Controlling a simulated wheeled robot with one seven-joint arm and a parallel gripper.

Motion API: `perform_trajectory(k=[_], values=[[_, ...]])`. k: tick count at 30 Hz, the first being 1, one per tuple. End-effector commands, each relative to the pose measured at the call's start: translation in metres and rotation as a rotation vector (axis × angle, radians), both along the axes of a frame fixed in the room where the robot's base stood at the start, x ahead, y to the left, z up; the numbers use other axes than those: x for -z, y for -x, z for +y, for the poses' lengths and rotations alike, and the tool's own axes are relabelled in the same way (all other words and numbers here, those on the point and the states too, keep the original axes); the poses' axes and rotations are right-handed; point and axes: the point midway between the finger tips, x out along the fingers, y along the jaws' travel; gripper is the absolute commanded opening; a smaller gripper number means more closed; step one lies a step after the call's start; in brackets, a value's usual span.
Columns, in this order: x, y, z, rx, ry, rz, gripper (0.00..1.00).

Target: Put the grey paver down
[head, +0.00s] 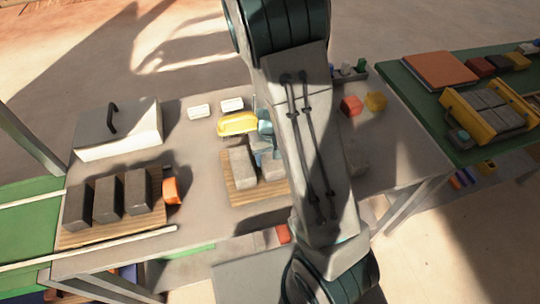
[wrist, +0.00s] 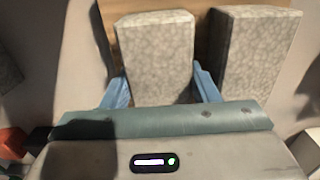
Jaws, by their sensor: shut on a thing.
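The grey paver (wrist: 152,58) is a speckled block between the two blue fingers of my gripper (wrist: 162,88) in the wrist view. My gripper is shut on it. A second grey paver (wrist: 250,58) stands just right of it, with a narrow gap between them. A wooden board (wrist: 205,30) shows behind and between the two. In the head view the board (head: 236,200) lies on the table with a paver (head: 242,170) on its left part. My arm hides much of the gripper there. I cannot tell whether the held paver touches the board.
Another grey paver (head: 355,160) stands right of my arm. On the left, a second board (head: 125,232) carries three dark blocks (head: 108,196) beside an orange object (head: 171,190). A yellow item (head: 237,123) and white blocks (head: 199,111) lie behind. A white lidded box (head: 118,130) stands back left.

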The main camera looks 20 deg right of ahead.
Motion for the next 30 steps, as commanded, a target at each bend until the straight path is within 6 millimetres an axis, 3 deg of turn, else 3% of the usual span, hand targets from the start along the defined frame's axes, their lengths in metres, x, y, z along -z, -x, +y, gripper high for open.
perform_trajectory(k=[8,9,10,23,30], values=[[0.003,-0.001,0.0,0.0,0.0,-0.002,0.03],[0.004,0.0,0.0,0.0,0.0,0.0,0.57],[0.003,0.0,0.0,0.0,0.0,0.0,0.63],[-0.005,-0.001,0.0,0.0,-0.001,-0.002,0.63],[-0.047,-0.002,0.001,-0.001,-0.002,-0.007,0.63]])
